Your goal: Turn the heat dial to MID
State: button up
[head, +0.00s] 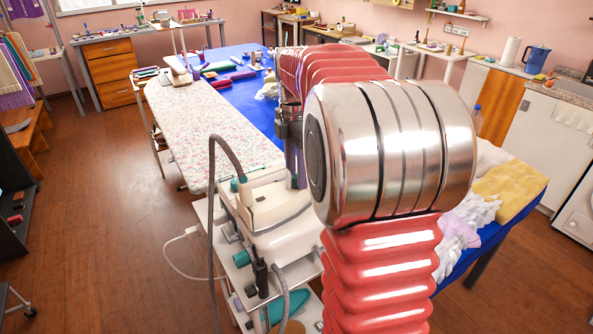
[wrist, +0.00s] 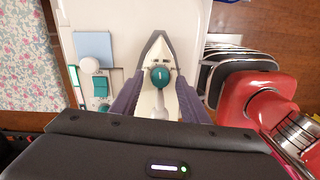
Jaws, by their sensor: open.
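The steam station (head: 275,240) is a white unit on a small shelf stand beside the ironing board. In the wrist view, a cream, pointed, iron-shaped part (wrist: 152,52) sits on its white top (wrist: 122,20). A round teal dial (wrist: 160,76) with a short pale mark is on that part; I cannot read any labels. My gripper (wrist: 160,88) is open, with one dark finger on each side of the dial and no clear contact. In the head view its fingers (head: 296,168) point down over the station; the dial is hidden there.
A white knob (wrist: 90,65), a teal switch (wrist: 100,86) and a pale blue panel (wrist: 94,46) lie left of the dial. A grey hose (head: 213,180) arches beside the station. The floral ironing board (head: 215,130) and blue table (head: 250,90) are behind.

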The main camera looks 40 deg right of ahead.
jog(key=shift+c, duration=0.5)
grip_shut()
jog(key=shift+m, duration=1.5)
jog(key=shift+o, duration=0.5)
grip_release()
